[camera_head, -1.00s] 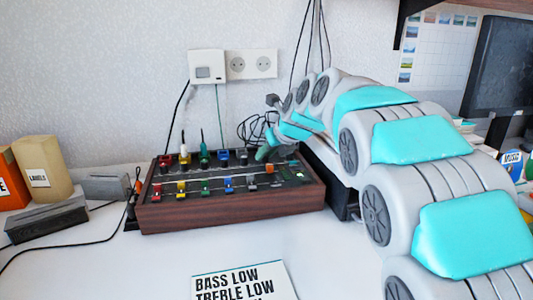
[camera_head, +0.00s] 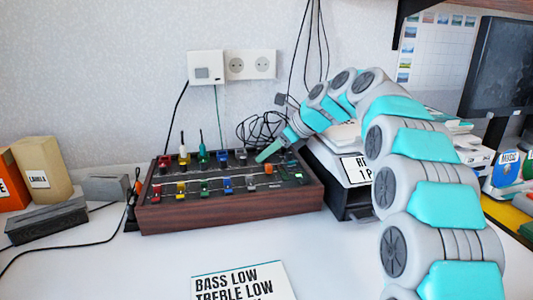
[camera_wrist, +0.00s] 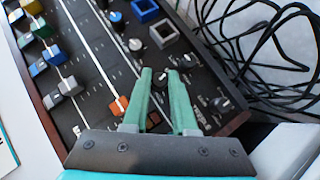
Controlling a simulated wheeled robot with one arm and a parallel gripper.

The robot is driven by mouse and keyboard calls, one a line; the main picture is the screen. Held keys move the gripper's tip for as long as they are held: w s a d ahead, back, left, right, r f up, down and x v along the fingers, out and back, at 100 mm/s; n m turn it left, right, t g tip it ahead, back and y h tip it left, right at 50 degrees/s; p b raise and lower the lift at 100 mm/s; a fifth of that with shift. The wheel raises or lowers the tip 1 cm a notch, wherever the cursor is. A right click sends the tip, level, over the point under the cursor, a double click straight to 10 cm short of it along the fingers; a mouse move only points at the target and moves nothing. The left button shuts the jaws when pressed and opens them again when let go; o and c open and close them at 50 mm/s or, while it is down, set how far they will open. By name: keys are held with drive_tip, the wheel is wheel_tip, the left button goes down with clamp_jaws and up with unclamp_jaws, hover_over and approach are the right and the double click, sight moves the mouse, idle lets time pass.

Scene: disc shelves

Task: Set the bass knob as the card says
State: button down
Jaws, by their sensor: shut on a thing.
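The mixer (camera_head: 235,215) is a dark panel in a wood frame on the desk, with coloured sliders and small knobs. My gripper (camera_head: 266,154) is at its back right part. In the wrist view, the green fingers of my gripper (camera_wrist: 160,76) stand on both sides of a small dark knob (camera_wrist: 160,78) and are shut on it. Its label is not readable, so I cannot tell whether it is the bass knob. The card (camera_head: 240,283) lies in front of the mixer and reads "BASS LOW", "TREBLE LOW"; its lower line is cut off.
Other knobs (camera_wrist: 187,61) and an orange slider cap (camera_wrist: 119,106) sit close to the fingers. Loose black cables (camera_wrist: 265,50) lie behind the mixer. A dark machine with a paper label (camera_head: 357,170) stands to its right. Boxes (camera_head: 42,170) stand at left.

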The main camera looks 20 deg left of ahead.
drive_tip(key=shift+w+n+g, duration=0.15)
drive_tip(key=shift+n+g, duration=0.55)
drive_tip(key=shift+n, duration=0.2)
drive_tip(key=shift+n+g, duration=0.4)
drive_tip(key=shift+n, duration=0.2)
drive_tip(key=c, duration=0.7)
unclamp_jaws()
